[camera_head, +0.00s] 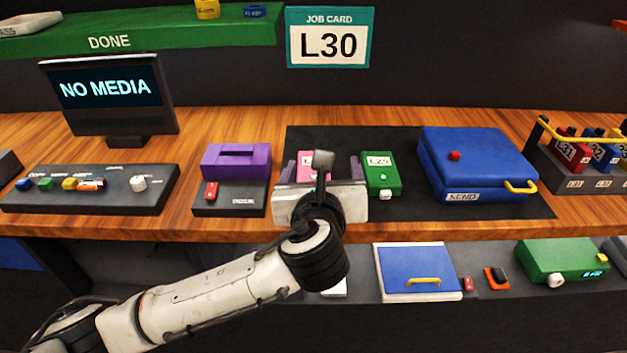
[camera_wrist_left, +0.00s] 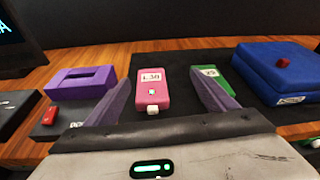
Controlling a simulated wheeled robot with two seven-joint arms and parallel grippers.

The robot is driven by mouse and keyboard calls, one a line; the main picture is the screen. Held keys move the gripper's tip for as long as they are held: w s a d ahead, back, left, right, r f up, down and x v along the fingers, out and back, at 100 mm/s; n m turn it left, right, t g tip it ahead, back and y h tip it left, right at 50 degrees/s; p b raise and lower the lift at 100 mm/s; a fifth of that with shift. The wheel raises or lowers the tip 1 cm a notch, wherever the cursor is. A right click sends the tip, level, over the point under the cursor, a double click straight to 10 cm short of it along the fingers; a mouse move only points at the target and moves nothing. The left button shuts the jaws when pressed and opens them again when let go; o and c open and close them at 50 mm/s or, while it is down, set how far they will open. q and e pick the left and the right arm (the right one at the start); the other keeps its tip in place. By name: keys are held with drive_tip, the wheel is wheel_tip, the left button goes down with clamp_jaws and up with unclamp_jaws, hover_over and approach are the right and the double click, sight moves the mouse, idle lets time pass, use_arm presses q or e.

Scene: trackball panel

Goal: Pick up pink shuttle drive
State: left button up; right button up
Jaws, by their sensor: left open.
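The pink shuttle drive (camera_wrist_left: 153,88) lies on the dark mat, with a label reading L30 and a small light connector at its near end. In the head view the pink drive (camera_head: 306,160) is mostly hidden behind my left gripper. My left gripper (camera_head: 322,167) is open, with one finger on each side of the pink drive. In the left wrist view my left gripper (camera_wrist_left: 165,95) shows its fingers apart with nothing between them but the view of the drive. I cannot tell any contact. My right gripper is not in view.
A green drive (camera_head: 381,174) marked L25 lies close to the right finger. A purple slotted box (camera_head: 236,160) stands to the left, and a blue SEND case (camera_head: 475,160) to the right. A job card (camera_head: 330,38) reads L30. Bare dark mat (camera_head: 400,143) lies around the drives.

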use_arm(q)
drive_tip(key=w+d+r+m+t+h, duration=0.1)
drive_tip(key=d+r+t+h, duration=0.1)
drive_tip(key=d+r+h, duration=0.4)
drive_tip(key=w+d+r+t+h, duration=0.2)
drive_tip(key=d+r+h, duration=0.15)
drive_tip(key=r, duration=0.55)
drive_tip(key=s+d+r+m+g+h+b, duration=0.1)
drive_tip(key=s+d+m+g+h, duration=0.3)
drive_tip(key=d+m+g, duration=0.15)
drive_tip(key=s+d+r+m+g+h, duration=0.2)
drive_tip(key=s+d+m+g+h, duration=0.1)
drive_tip(key=d+m+g+h, duration=0.3)
drive_tip(key=n+g+y+b, duration=0.1)
drive_tip(key=n+g+y, duration=0.2)
drive_tip(key=n+y, duration=1.35)
hover_over(314, 176)
wheel_tip(314, 176, down, 19)
drive_tip(key=m+y, duration=0.4)
drive_tip(key=shift+s+r, duration=0.15)
drive_tip(key=shift+r, duration=0.05)
drive_tip(key=shift+w+f, duration=0.25)
drive_tip(key=shift+f, duration=0.25)
drive_tip(key=p+x, duration=0.1)
drive_tip(key=x, duration=0.3)
drive_tip(key=shift+w+f, duration=0.15)
drive_tip(key=shift+f, duration=0.05)
